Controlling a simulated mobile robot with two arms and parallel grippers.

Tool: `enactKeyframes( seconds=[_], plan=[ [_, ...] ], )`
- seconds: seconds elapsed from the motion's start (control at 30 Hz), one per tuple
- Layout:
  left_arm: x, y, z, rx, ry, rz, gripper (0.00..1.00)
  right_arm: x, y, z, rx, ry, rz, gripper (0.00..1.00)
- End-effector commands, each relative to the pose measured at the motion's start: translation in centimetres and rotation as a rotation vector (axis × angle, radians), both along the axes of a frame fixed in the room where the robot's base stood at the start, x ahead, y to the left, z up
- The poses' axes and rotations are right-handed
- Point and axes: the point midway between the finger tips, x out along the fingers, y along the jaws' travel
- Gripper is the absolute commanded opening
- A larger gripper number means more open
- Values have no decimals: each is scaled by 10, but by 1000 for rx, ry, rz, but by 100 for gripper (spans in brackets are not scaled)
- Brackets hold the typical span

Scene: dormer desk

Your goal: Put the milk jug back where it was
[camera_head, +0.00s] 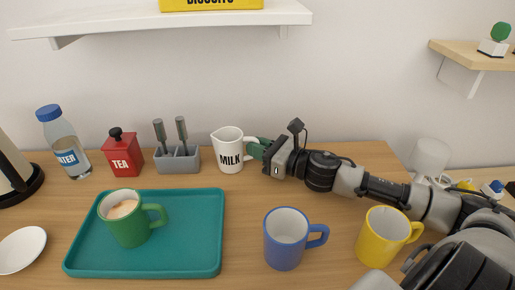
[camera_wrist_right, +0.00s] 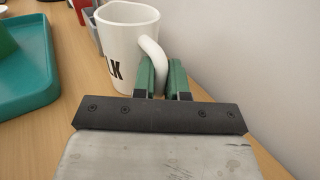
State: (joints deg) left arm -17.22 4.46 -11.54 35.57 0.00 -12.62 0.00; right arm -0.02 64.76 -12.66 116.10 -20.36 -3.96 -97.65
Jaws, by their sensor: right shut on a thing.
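The white milk jug (camera_head: 228,150), marked MILK, stands upright at the back of the desk, just right of a grey holder. My right gripper (camera_head: 255,149) reaches in from the right and is shut on the jug's handle. In the right wrist view the jug (camera_wrist_right: 122,45) appears upright on the wood, with the green fingers (camera_wrist_right: 164,78) on either side of its handle. The jug's base looks to be at the desk surface, but I cannot tell exact contact. My left gripper is not in view.
A grey holder (camera_head: 178,162) and a red tea tin (camera_head: 125,158) stand left of the jug. A teal tray (camera_head: 190,255) holds a green mug (camera_head: 130,230) in front. A blue mug (camera_head: 284,243) and yellow mug (camera_head: 380,240) stand at the front, below my right arm.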

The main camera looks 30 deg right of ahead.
Motion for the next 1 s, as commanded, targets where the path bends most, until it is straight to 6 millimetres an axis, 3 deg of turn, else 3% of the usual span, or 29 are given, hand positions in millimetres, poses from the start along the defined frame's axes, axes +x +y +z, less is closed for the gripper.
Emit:
enactKeyframes(
  seconds=[0.37,0.4,0.57,1.0],
  plan=[
    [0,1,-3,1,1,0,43,0,0,-4,0,-2,1,0],
    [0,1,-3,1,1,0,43,0,0,-4,-1,0,0,16],
    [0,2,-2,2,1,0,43,0,0,-4,-1,0,0,38],
    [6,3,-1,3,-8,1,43,2,-4,-1,-2,-1,2,38]
  ],
)
